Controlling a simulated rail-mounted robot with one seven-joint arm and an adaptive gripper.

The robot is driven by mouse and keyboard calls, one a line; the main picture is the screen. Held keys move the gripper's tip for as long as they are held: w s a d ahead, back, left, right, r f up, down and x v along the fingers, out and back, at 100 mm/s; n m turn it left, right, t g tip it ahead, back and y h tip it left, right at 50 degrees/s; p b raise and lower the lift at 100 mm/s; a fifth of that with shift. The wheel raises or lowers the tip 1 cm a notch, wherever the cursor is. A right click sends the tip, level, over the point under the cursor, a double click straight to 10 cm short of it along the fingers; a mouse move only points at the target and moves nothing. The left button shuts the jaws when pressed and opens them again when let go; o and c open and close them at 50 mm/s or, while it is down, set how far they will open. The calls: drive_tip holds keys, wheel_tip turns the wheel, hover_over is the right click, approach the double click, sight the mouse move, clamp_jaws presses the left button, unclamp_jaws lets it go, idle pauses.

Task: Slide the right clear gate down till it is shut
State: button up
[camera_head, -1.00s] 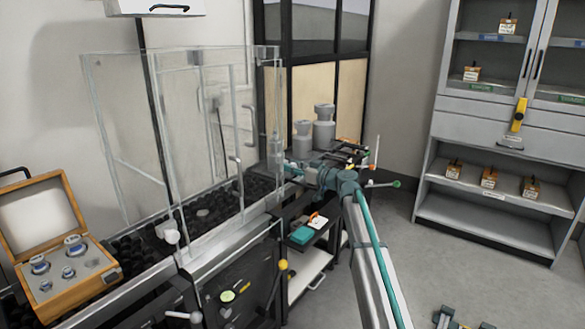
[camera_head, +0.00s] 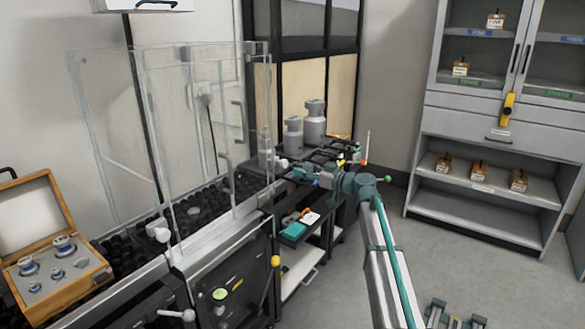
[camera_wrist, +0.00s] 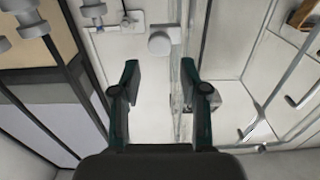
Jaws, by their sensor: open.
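The right clear gate (camera_head: 195,150) is a transparent, framed panel on the tall clear enclosure, with upright bar handles nearby. Its lower edge and exact height are hard to tell through the overlapping clear panels. My gripper (camera_head: 290,168) is just right of the enclosure's right edge, at about the height of its lower part. In the wrist view my gripper (camera_wrist: 160,70) is open, with nothing seen held between the fingers. A clear panel edge (camera_wrist: 187,65) runs close by the right finger there; I cannot tell whether they touch.
Grey bottles (camera_head: 314,122) stand behind my gripper. A wooden weight box (camera_head: 55,255) sits open at the left. A dark cart (camera_head: 300,235) stands below my arm. A grey cabinet (camera_head: 490,130) is at the right, with open floor (camera_head: 455,270) before it.

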drive_tip(key=shift+v, duration=1.55)
